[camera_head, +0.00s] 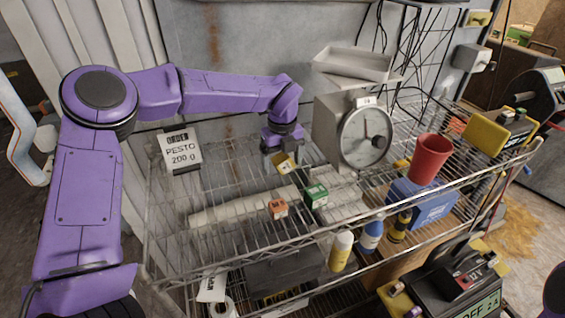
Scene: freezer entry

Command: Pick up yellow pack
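The yellow pack (285,164) is a small box, tilted, directly beneath my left gripper (283,152). The dark fingers of my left gripper appear shut on its upper part, and the pack seems held above the wire shelf (225,180). The fingers partly hide it. My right gripper is not in view; only a bit of purple arm shows at the lower right edge.
An orange pack (277,209) and a green pack (315,195) sit on the shelf in front. A dial scale (366,137) with a tray (353,64) stands right of my gripper. A red cup (429,158) stands farther right.

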